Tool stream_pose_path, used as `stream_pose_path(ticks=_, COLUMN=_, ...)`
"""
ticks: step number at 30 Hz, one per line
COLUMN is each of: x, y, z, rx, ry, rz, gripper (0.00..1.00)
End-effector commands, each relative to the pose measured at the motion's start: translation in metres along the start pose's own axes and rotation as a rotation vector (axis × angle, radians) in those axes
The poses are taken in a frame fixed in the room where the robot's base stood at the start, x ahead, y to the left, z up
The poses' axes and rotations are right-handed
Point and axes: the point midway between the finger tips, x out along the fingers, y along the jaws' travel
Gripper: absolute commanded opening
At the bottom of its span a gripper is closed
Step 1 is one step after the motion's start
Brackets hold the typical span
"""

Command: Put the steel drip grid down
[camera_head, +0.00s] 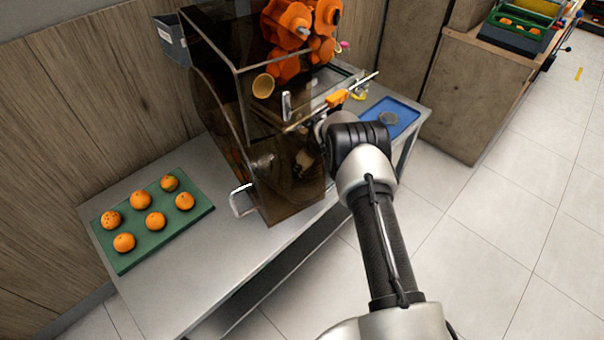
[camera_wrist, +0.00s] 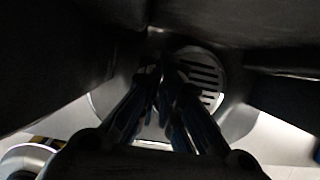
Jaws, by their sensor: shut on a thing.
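The steel drip grid (camera_wrist: 206,72) is a round plate with dark parallel slots. It shows in the wrist view just beyond and to the right of my fingertips. My gripper (camera_wrist: 162,75) is shut on the grid near its left edge; the exact contact is dark and hard to see. A pale, smooth metal surface lies around and behind the grid, and I cannot tell whether the grid touches it. In the head view my gripper reaches in at the front of the orange juicer (camera_head: 255,120), and the grid in it is hidden by my arm and the dark housing.
A blue tray (camera_head: 408,126) with a grey round piece (camera_head: 388,118) lies on the counter (camera_head: 225,262) right of the juicer. A green board (camera_head: 130,258) with several oranges is at left. A grey bin (camera_head: 172,40) is at the juicer's upper left. The front left counter is clear.

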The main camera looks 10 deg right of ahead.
Motion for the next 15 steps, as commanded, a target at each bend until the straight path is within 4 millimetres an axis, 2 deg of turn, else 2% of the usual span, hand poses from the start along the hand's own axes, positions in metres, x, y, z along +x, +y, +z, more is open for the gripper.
stream_pose_path(ticks=1, x=0.0094, y=0.0002, z=-0.0055, rx=0.001, ry=0.002, rz=0.001, gripper=0.0)
stream_pose_path(ticks=3, x=0.0135, y=0.0001, z=-0.0075, rx=0.001, ry=0.001, rz=0.001, gripper=0.0)
stream_pose_path(ticks=15, x=0.0167, y=-0.0003, z=-0.0087, rx=0.001, ry=-0.001, rz=0.0, gripper=0.0)
